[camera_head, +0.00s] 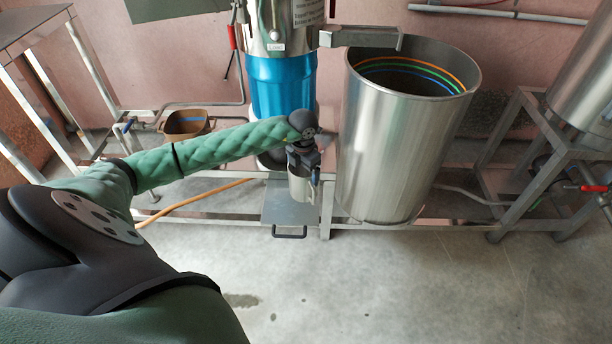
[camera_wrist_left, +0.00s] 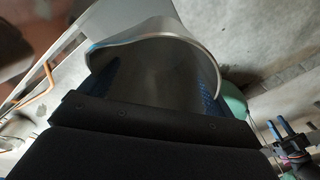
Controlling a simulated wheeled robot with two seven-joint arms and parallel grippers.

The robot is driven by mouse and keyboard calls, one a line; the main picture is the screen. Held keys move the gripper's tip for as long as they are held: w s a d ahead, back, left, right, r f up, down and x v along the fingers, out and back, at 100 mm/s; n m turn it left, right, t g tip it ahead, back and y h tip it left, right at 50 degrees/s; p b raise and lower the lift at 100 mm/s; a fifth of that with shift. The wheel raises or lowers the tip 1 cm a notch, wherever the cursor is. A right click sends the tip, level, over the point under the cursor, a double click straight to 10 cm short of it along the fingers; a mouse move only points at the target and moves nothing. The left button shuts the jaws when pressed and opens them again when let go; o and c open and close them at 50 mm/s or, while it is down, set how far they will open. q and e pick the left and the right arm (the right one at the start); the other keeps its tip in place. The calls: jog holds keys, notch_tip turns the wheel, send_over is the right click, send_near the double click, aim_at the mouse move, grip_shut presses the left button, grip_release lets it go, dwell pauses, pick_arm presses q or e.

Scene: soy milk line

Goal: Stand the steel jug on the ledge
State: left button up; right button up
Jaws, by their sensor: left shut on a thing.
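The steel jug (camera_head: 299,188) is a small shiny open cup. My left gripper (camera_head: 304,168) is shut on it and holds it roughly upright. In the left wrist view the mouth and inner wall of the jug (camera_wrist_left: 160,72) fill the middle, with blue finger pads on both sides. A grey metal ledge (camera_head: 277,208) with a dark handle on its front edge lies below and behind the jug in the head view. I cannot tell whether the jug touches it.
A large open steel vat (camera_head: 395,150) stands close to the right of the jug. A blue-banded steel machine (camera_head: 282,85) rises behind my gripper. A brown bucket (camera_head: 186,122) and an orange hose (camera_head: 195,202) are at left. The floor in front is clear.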

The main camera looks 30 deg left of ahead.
aim_at(306, 173)
pick_arm(q)
jog(key=shift+w+a+f+p, duration=0.25)
jog(key=shift+w+a+f, duration=0.2)
jog(key=shift+w+f, duration=0.7)
jog(key=shift+w+a+f+p, duration=0.2)
jog(key=shift+w+a+f, duration=0.35)
jog(key=shift+f, duration=0.85)
jog(key=shift+w+a+f+p, duration=0.25)
jog(key=shift+w+a+f, duration=0.05)
jog(key=shift+w+f, duration=0.9)
jog(key=shift+s+f, duration=0.1)
jog(key=shift+f, duration=0.1)
jog(key=o, duration=1.3)
jog(key=shift+c, duration=0.2)
pick_arm(e)
jog(key=r, duration=0.5)
jog(key=shift+s+d+r, duration=0.2)
jog(key=shift+d+r, duration=0.05)
jog(key=shift+r, duration=0.1)
jog(key=shift+s+r, duration=0.1)
